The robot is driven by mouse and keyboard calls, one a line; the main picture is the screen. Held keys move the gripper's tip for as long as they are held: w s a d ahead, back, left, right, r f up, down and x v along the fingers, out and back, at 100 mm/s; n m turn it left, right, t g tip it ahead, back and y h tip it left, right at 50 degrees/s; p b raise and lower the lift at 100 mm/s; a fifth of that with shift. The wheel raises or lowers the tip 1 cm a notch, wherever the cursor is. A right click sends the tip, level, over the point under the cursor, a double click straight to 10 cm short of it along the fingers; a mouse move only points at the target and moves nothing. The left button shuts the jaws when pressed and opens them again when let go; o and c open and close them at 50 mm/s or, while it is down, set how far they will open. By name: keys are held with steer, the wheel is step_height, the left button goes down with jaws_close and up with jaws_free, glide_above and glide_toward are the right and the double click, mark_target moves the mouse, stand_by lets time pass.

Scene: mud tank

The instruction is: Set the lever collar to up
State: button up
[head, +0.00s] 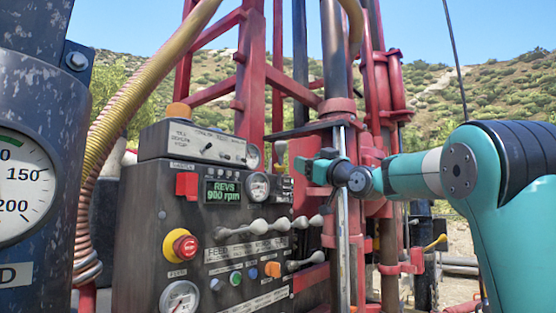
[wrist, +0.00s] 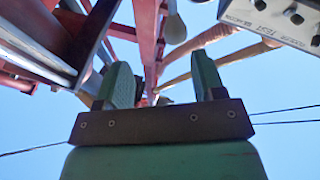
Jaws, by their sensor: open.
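A row of grey ball-ended levers (head: 258,226) runs across the control panel; their labels are too small to read, so I cannot tell which lever is the collar one. A single lever with a pale knob (head: 280,148) hangs by the red mast, just left of my gripper (head: 305,168). In the wrist view a grey rounded knob (wrist: 175,28) shows beyond the fingers. My gripper (wrist: 162,82) is open, its two green fingers apart with nothing held between them. It is in front of the mast, above and right of the lever row.
The control panel (head: 150,215) carries a red stop button (head: 180,246), gauges and a display reading REVS 900 rpm. A grey switch box (head: 195,143) sits on top. A yellow-knobbed lever (head: 436,242) is at right.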

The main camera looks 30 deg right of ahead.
mark_target(281, 166)
steer(key=w+p, duration=0.2)
steer(key=w, duration=0.2)
steer(key=w+a+p, duration=0.1)
steer(key=w+p, duration=0.2)
steer(key=w, duration=0.2)
steer(key=w+a+r+p, duration=0.1)
steer(key=w+p, duration=0.2)
steer(key=w, duration=0.1)
steer(key=shift+w+a, duration=0.15)
steer(key=shift+a, duration=0.05)
